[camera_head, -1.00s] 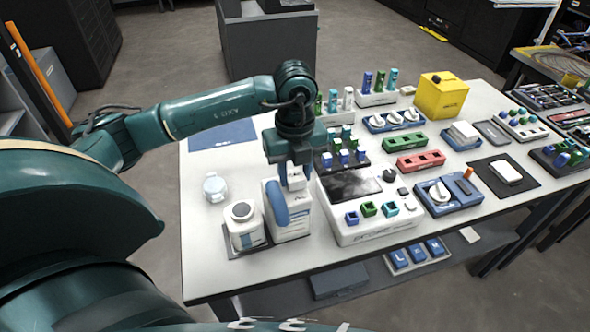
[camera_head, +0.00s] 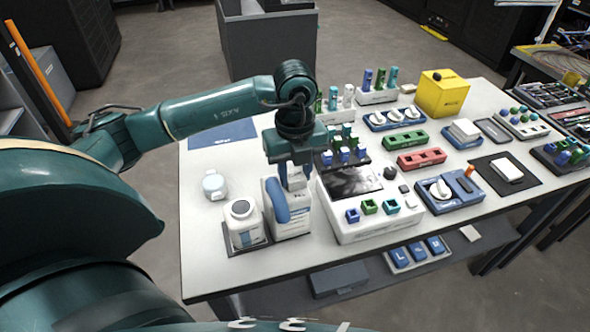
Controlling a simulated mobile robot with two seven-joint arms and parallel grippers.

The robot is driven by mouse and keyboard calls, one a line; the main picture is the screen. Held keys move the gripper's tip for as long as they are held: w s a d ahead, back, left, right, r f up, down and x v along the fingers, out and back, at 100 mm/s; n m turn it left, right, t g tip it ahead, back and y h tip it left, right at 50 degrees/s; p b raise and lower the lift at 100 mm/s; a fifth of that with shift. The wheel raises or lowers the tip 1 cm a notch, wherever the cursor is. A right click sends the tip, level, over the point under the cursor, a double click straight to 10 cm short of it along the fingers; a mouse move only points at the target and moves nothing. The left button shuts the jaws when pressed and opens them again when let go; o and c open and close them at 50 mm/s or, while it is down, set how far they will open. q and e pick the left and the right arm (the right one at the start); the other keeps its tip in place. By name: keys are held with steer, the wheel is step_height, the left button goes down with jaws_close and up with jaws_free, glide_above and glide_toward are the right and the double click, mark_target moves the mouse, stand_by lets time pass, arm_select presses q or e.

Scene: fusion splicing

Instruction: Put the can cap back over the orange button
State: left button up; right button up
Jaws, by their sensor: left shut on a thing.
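A white can (camera_head: 290,221) with a blue handle stands upright near the table's front left. My left gripper (camera_head: 295,176) points straight down over the can's top. Its fingers are shut on a small white piece that looks like the can cap (camera_head: 296,182). The cap is at or just above the can's top; I cannot tell whether it touches. I cannot see an orange button on the can; the gripper and cap cover that spot. My right gripper is not in view.
A white jar (camera_head: 242,228) with a grey top stands just left of the can. A small round bottle (camera_head: 214,186) is behind it. The splicer (camera_head: 372,229) with a screen is close on the right. A blue device (camera_head: 452,200) has an orange peg. Table is clear at the front left.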

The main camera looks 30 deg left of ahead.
arm_select(q)
steer(key=o, duration=1)
steer(key=shift+f, duration=0.1)
steer(key=shift+s+a+r+p, duration=0.1)
steer(key=shift+r+p, duration=0.9)
steer(key=shift+r, duration=0.45)
steer(key=shift+r+p, duration=1.2)
steer(key=shift+r, duration=0.5)
